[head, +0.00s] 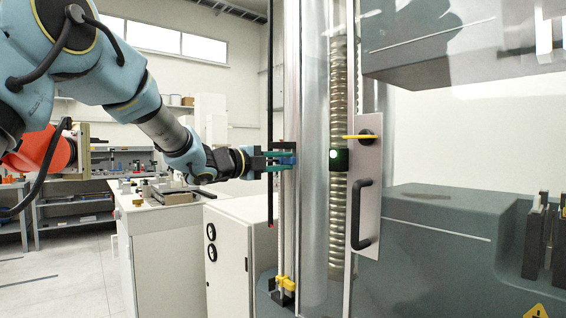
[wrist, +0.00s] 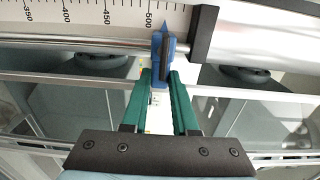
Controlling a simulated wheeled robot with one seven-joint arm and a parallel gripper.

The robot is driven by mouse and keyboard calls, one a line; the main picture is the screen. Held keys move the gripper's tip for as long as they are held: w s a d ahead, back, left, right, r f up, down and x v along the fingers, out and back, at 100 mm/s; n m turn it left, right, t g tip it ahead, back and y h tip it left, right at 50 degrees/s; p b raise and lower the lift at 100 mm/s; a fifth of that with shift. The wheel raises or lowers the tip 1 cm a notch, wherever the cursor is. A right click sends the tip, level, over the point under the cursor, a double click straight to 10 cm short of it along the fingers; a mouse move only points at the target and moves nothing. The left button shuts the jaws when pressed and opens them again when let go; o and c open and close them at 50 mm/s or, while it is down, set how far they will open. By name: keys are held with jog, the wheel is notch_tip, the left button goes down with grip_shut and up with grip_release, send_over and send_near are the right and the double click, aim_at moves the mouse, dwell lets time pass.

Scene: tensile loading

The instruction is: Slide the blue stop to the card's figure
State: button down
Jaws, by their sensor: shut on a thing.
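The blue stop (wrist: 164,48) is on a metal rail in the wrist view, with its pointed tip at the scale (wrist: 90,14). The tip stands a little to the right of the 500 label. My gripper (wrist: 160,78) has its teal fingers shut on the stop. In the head view, my gripper (head: 272,161) reaches from the left to the blue stop (head: 288,160) on the upright rail, well above its foot. I cannot make out a card with a figure in either view.
A black block (wrist: 204,34) sits on the rail close to the right of the stop. A yellow stop (head: 285,284) is low on the upright rail. A door panel with a black handle (head: 361,214) and a ribbed screw column (head: 338,110) stand to the right.

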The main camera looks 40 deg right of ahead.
aim_at(282, 188)
dwell(0.3)
notch_tip(282, 188, down, 7)
jog(key=b, duration=0.7)
jog(key=shift+f, duration=0.1)
jog(key=c, duration=0.7)
grip_release()
jog(key=a, duration=0.3)
jog(key=a+b, duration=0.1)
jog(key=a, duration=0.3)
jog(key=a+b, duration=0.1)
jog(key=a, duration=0.2)
jog(key=shift+w+a, duration=0.3)
jog(key=shift+a, duration=0.1)
jog(key=shift+w, duration=0.1)
